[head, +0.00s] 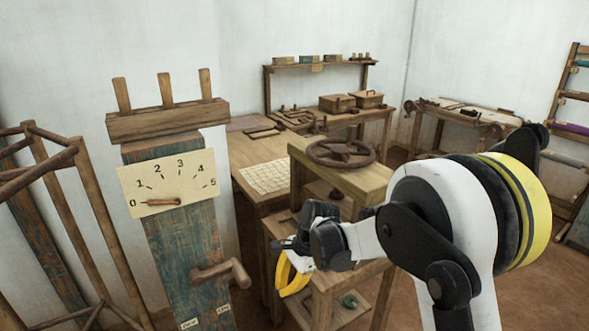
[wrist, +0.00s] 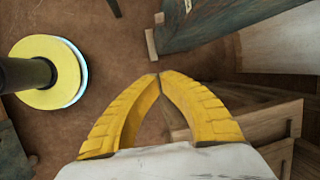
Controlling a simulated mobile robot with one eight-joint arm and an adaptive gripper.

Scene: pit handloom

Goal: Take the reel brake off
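A wooden lever handle (head: 222,272) sticks out from the front of a worn blue-green post (head: 180,240); it looks like the reel brake. Two small labels (head: 206,316) below it are too small to read. Above it, a dial plate (head: 168,183) marked 0 to 5 has its wooden pointer at 0. The wooden reel (head: 75,190) stands at the far left. My gripper (head: 292,275) hangs to the right of the lever, apart from it. In the wrist view, its yellow fingertips (wrist: 157,76) meet with nothing between them. A bluish timber (wrist: 215,22) shows at the top there.
A wooden stand (head: 345,178) with a dark handwheel (head: 340,152) is close behind my gripper. A workbench (head: 255,150) with boxes and a shelf stands against the back wall. Another bench (head: 465,112) is at the right. Brown floor (wrist: 110,50) is clear below my gripper.

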